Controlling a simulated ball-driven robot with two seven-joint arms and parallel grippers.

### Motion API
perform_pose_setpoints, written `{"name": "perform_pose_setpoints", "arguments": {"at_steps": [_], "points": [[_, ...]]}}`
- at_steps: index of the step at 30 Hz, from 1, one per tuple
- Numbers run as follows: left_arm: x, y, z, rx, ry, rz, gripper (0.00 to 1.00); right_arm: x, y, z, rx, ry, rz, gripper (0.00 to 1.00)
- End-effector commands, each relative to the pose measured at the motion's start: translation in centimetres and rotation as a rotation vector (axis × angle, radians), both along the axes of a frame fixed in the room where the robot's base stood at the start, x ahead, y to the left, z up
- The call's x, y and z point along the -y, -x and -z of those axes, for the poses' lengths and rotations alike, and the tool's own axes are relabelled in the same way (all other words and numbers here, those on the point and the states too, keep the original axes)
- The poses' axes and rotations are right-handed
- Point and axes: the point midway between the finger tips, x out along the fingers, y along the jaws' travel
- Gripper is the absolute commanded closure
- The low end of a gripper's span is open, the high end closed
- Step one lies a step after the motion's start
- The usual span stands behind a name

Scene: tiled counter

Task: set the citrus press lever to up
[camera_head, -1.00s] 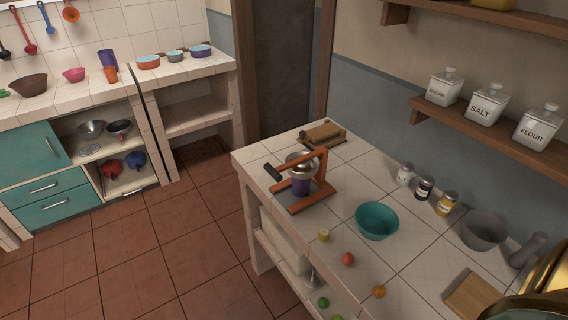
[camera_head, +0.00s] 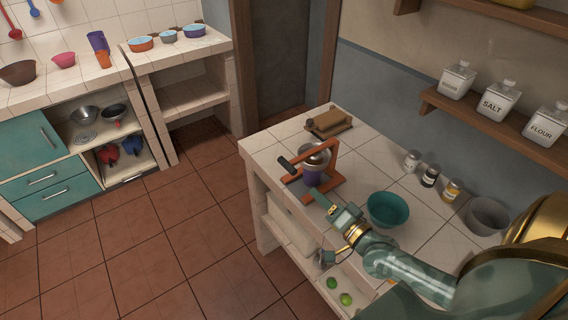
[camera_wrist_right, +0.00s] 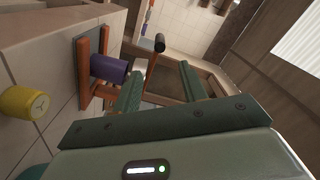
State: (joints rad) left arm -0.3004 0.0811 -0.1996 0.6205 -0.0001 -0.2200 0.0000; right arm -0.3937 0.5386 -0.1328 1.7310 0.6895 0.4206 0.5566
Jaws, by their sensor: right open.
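The citrus press (camera_head: 337,165) stands on the tiled counter, with an orange frame and a purple cup (camera_head: 312,178) under its metal top. Its orange lever slopes down to the left to a black handle (camera_head: 287,165). In the right wrist view the purple cup (camera_wrist_right: 108,68) is left of the fingers, and the black handle (camera_wrist_right: 159,43) shows between and beyond them. My right gripper (camera_head: 325,204) is open and empty, just in front of the press, below the handle in the head view. Whether a finger touches the lever cannot be told. My left gripper is not in view.
A teal bowl (camera_head: 388,210) stands right of the press, near my right forearm. A wooden object (camera_head: 328,123) lies behind the press. Small jars (camera_head: 430,176) and a grey bowl (camera_head: 487,215) line the wall side. Open floor lies left of the counter.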

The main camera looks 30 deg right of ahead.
Motion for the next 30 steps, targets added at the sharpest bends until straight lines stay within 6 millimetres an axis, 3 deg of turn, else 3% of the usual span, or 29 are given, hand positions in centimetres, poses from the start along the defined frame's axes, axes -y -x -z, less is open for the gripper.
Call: {"name": "perform_pose_setpoints", "arguments": {"at_steps": [12,18,24,30], "points": [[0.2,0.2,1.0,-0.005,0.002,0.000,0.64,-0.9,-9.9,0.1,0.001,0.004,-0.001,0.58],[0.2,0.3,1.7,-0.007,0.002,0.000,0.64,-1.3,-13.6,0.2,-0.002,0.005,-0.002,0.58],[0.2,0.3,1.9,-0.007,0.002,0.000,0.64,-1.5,-15.2,0.1,-0.002,0.004,-0.002,0.58],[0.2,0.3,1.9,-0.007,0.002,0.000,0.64,-1.5,-15.3,0.1,-0.003,0.005,-0.002,0.58]]}}
